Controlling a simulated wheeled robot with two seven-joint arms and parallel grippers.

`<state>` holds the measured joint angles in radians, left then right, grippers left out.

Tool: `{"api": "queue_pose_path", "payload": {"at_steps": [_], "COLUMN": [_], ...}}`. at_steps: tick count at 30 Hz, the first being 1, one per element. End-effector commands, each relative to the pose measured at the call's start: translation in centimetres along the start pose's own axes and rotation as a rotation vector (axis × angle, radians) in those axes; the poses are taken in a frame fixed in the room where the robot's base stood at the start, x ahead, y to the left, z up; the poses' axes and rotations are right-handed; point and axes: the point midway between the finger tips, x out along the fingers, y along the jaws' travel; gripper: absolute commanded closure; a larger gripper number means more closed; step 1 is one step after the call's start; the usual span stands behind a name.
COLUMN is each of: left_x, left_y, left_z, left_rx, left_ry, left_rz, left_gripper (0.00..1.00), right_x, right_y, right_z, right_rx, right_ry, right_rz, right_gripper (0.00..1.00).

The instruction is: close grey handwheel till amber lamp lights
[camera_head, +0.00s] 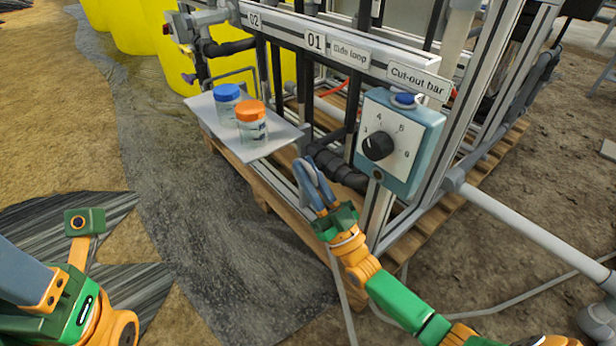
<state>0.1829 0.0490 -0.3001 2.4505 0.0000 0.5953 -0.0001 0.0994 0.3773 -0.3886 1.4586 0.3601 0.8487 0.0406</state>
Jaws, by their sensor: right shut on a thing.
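My right gripper (307,168) reaches in from the lower right. I see no lit amber lamp. The light blue box (431,148) has a black knob (378,146) on a numbered white face and a blue cap (404,99) on top.
A white shelf (274,143) left of my right gripper holds a blue-lidded jar (227,92) and an orange-lidded jar (251,111). A wooden pallet (412,238) lies under the frame. A grey pipe (520,219) runs out right. Yellow tanks (134,27) stand behind.

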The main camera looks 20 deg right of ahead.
Motion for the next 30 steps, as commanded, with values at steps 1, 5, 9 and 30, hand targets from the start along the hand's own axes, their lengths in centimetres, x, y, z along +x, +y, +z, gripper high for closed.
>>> {"api": "queue_pose_path", "payload": {"at_steps": [1, 5, 9, 30], "left_x": [0.0, 0.0, 0.0, -0.1], "left_y": [0.0, 0.0, 0.0, -0.2], "left_z": [0.0, 0.0, 0.0, 0.2], "left_rx": [0.0, 0.0, 0.0, -0.004], "left_ry": [0.002, 0.003, 0.002, -0.018], "left_rz": [0.001, 0.001, 0.001, -0.012], "left_gripper": [0.3, 0.3, 0.3, 0.3], "right_x": [-0.1, -0.1, -0.1, -6.0], "right_y": [-0.1, -0.1, -0.1, 0.0], "right_z": [0.1, 0.1, 0.1, 0.1], "right_rx": [0.0, 0.0, 0.0, 0.0], "right_ry": [-0.003, -0.002, -0.002, -0.006], "right_rz": [-0.001, -0.001, -0.001, 0.0], "right_gripper": [1.0, 1.0, 1.0, 0.72]}}
